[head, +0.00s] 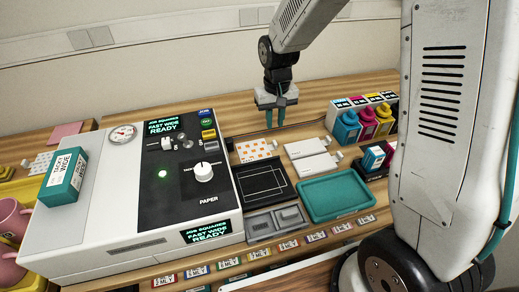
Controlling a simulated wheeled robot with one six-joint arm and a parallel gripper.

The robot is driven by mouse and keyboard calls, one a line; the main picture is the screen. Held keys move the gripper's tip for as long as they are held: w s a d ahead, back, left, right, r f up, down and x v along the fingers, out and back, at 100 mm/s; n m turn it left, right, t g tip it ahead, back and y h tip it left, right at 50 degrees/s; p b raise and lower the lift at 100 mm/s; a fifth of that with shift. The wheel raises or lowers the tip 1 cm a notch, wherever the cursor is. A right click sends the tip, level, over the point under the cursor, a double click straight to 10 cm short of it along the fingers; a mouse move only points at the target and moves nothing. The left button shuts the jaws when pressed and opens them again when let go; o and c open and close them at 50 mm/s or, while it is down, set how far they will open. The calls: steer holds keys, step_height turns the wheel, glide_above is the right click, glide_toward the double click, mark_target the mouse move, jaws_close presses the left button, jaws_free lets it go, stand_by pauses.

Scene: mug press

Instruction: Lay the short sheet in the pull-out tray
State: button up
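My gripper (275,122) hangs fingers down above the back of the table, with two teal fingers a little apart and nothing seen between them. A small white sheet with orange marks (256,150) lies below and slightly left of it, behind the tray. The black tray (288,192) with white outlines on its floor sticks out from the right side of the white machine. It looks empty. Two plain white pieces (306,147) lie right of the orange-marked sheet. I cannot tell for sure which piece is the short sheet.
The white press (100,225) with a black control panel fills the left. A teal tray (337,196) lies right of the black tray. Ink bottles (347,127) stand at the right. A grey block (273,221) and several labelled tags (288,244) lie in front.

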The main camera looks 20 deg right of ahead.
mark_target(275, 142)
step_height(275, 142, down, 8)
steer(key=shift+s+d+r, duration=0.15)
jaws_close()
